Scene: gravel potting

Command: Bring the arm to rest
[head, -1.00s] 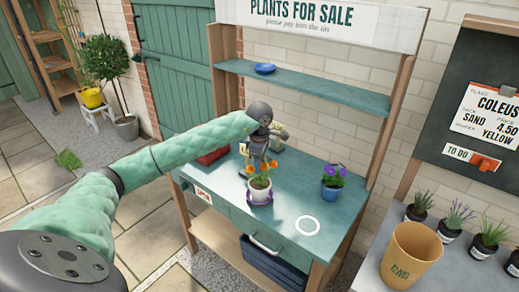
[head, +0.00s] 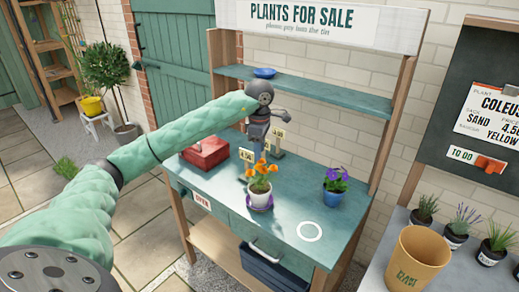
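My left arm (head: 160,145) comes in from the left in the head view and reaches over the green sales bench (head: 290,213). My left gripper (head: 258,146) hangs above the bench top, behind the orange-flowered pot. Its fingers are too small and partly hidden, so I cannot tell whether they are open or shut. My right gripper is not in view.
A red box (head: 206,153) and small price signs (head: 246,155) stand on the bench. A blue bowl (head: 264,73) sits on the shelf. At right are a tan bucket (head: 416,262) and several potted plants (head: 459,225).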

